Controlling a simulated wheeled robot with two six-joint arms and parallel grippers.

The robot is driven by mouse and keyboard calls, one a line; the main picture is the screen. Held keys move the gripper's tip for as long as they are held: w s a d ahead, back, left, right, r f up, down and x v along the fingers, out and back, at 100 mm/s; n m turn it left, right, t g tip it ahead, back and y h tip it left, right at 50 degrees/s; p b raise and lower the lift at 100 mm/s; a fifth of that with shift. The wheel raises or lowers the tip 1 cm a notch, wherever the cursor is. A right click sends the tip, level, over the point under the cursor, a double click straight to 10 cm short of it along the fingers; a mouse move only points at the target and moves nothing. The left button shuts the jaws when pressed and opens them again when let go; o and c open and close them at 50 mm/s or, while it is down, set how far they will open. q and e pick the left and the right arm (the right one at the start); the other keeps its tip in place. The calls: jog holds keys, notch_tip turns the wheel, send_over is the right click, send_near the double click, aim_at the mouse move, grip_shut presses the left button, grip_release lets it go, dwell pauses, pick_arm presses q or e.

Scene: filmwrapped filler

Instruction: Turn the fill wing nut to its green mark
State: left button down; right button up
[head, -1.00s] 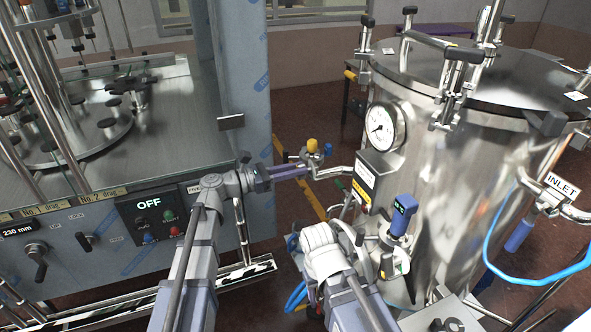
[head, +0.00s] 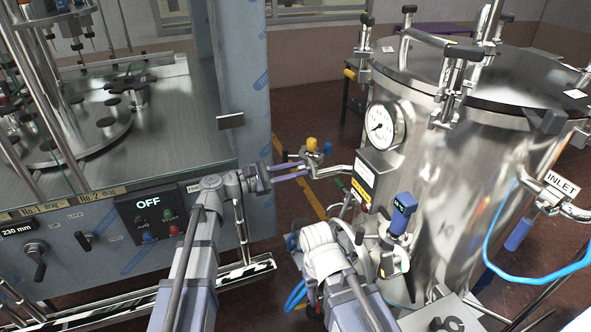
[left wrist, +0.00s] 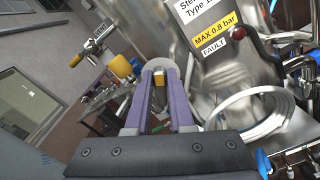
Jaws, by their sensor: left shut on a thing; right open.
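My left gripper (head: 304,170) has its purple fingers at the small pipe fitting (head: 326,171) to the left of the steel tank. In the left wrist view the fingers (left wrist: 159,82) are shut on a small brass-yellow piece (left wrist: 159,77), which I take for the fill wing nut. A round grey disc (left wrist: 160,66) shows behind it. The fingers hide much of the nut, and I cannot make out its green mark. My right gripper (head: 364,240) is open beside the tank's lower left side, partly hidden behind its own wrist.
The steel tank (head: 450,180) stands at right with a gauge (head: 381,126) and a blue-capped device (head: 402,213). A yellow knob (head: 312,144) stands just above the fitting. The filling machine (head: 150,165) is at left, its panel reading OFF. A blue hose (head: 540,278) hangs at right.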

pick_arm(q)
notch_tip(320, 180, down, 2)
jog(key=m+b, duration=0.2)
jog(key=m, duration=2.1)
jog(key=shift+s+f+m, duration=0.1)
jog(key=shift+f+m, duration=0.05)
jog(key=shift+m, duration=0.15)
jog(key=c, duration=0.8)
grip_release()
jog(key=v, duration=0.8)
